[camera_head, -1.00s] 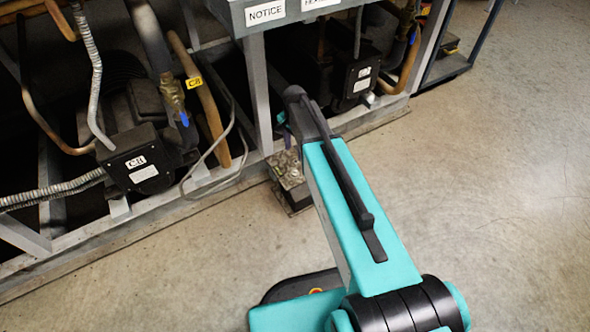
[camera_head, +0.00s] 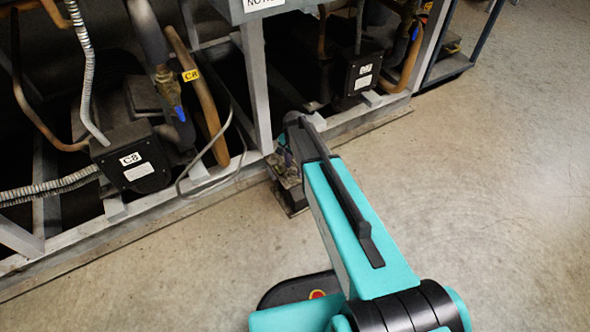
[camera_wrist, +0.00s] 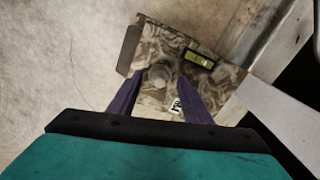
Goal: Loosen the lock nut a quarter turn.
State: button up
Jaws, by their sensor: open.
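The lock nut (camera_wrist: 160,74) sits around a stud on a worn, mottled metal foot plate, seen in the wrist view. The foot plate (camera_wrist: 150,45) stands on the floor at the rack's corner; part of it also shows in the head view (camera_head: 296,207). My gripper (camera_wrist: 160,86) is open, with one purple finger on each side of the nut's near side. I cannot tell whether the fingers touch it. In the head view my arm hides the nut and the fingers.
A small green-yellow level (camera_wrist: 199,59) lies on the plate near the rack frame (camera_wrist: 262,88). The rack post (camera_head: 256,85) rises close beside my arm. The concrete floor (camera_head: 480,190) at right is clear.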

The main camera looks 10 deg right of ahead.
jog(key=shift+f, duration=0.35)
jog(key=c, duration=1.1)
jog(key=shift+o, duration=0.2)
